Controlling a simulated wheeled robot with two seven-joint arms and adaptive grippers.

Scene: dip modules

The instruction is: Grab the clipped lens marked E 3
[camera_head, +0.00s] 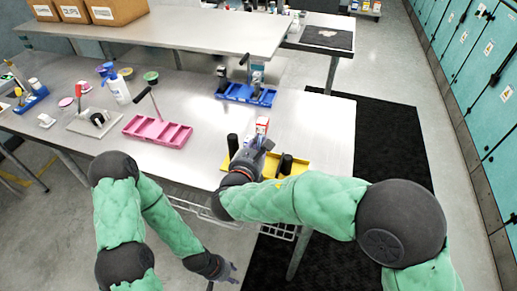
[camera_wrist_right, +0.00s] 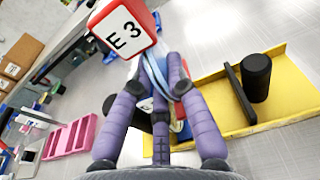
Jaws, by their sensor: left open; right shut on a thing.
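The clipped lens has a white block with red edges and the mark E 3 (camera_wrist_right: 122,32), seen in the right wrist view. It also shows as a small red and white block (camera_head: 262,127) in the head view. My right gripper (camera_wrist_right: 160,85) is shut on the part below the block; the fingers hide much of that part. In the head view the right gripper (camera_head: 258,147) is over the yellow tray (camera_head: 301,167). I cannot tell how far the lens is above the tray. My left gripper (camera_head: 228,274) is open and empty, low and in front of the table.
A black cylinder (camera_wrist_right: 257,77) stands in the yellow tray. A pink tray (camera_head: 157,132) lies to the left, and a blue tray (camera_head: 246,95) with upright items stands behind. Between the trays the metal table (camera_head: 315,118) is clear.

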